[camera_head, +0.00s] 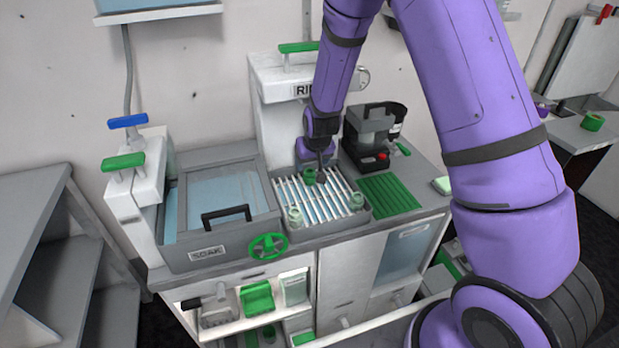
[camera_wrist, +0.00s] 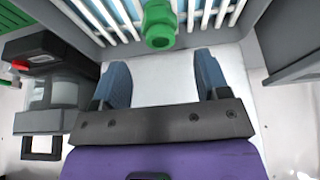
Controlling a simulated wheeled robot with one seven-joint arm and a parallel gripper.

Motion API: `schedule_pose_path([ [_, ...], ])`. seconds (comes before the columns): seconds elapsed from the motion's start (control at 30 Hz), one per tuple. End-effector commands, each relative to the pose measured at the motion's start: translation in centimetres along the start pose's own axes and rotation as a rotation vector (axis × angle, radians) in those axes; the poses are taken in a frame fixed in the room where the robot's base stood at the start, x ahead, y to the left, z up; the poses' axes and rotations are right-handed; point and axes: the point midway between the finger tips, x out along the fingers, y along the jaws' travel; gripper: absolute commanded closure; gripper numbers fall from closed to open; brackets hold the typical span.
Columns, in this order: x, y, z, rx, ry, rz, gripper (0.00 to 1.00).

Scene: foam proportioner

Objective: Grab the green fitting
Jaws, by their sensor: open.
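A green fitting (camera_head: 310,176) with a hex-shaped body stands on the white slatted rack (camera_head: 330,205) at the rinse station, near the rack's back edge. In the wrist view the green fitting (camera_wrist: 158,24) is at the top middle, beyond the fingertips and roughly centred between them. My gripper (camera_wrist: 162,66) is open, with nothing between its two blue-grey fingers. In the head view my gripper (camera_head: 320,163) is close to the fitting, at its back right; the fingers are hard to make out there.
A grey soak tank (camera_head: 220,245) with a black handle and green handwheel is left of the rack. A dark machine (camera_head: 372,140) with a red button stands at the back right. A green ribbed mat (camera_head: 388,195) lies right of the rack. The rinse column stands behind.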

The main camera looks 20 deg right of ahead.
Motion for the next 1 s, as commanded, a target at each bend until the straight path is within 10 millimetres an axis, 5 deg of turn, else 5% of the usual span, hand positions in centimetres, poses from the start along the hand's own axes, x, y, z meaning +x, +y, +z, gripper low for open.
schedule_pose_path([
  [0.4, 4.6, -0.2, 0.6, -0.001, -0.002, 0.0, 0.31],
  [0.73, 5.1, -0.2, 0.6, -0.001, -0.001, 0.0, 0.31],
  [1.0, 5.1, -0.2, 0.6, -0.001, -0.001, 0.0, 0.85],
])
